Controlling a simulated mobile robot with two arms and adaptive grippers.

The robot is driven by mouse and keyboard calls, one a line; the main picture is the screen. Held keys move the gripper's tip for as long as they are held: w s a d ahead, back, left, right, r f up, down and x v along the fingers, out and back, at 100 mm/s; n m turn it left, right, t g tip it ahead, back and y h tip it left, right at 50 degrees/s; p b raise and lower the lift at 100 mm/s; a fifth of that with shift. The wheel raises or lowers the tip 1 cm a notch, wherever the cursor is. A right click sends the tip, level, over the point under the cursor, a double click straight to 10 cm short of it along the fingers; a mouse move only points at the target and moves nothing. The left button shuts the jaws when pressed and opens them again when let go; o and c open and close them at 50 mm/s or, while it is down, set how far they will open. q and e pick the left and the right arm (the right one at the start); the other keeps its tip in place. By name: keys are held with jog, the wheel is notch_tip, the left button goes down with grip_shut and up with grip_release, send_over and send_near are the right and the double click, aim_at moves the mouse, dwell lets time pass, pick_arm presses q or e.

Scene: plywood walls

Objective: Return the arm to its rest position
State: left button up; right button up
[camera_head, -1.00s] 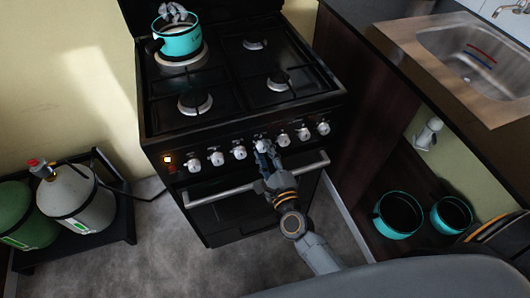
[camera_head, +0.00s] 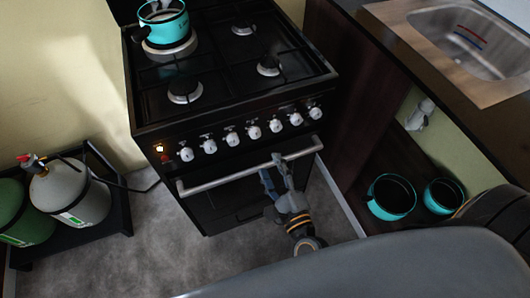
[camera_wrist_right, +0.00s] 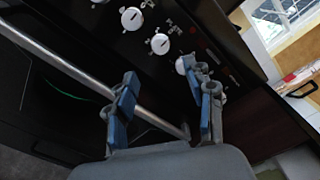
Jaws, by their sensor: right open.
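My right gripper (camera_head: 273,174) is in front of the black stove, just below the knob row and close to the oven handle bar (camera_head: 228,180). The stove knobs (camera_wrist_right: 160,43) lie above the fingers. My left gripper is not in view.
A teal pot (camera_head: 164,22) stands on the stove's back left burner. Gas bottles (camera_head: 70,193) stand in a black rack at left. Two teal pots (camera_head: 391,197) sit on a low shelf at right, below a counter with a sink (camera_head: 470,40). Grey floor (camera_head: 150,240) is clear at left.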

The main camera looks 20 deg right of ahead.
jog(key=shift+s, duration=0.9)
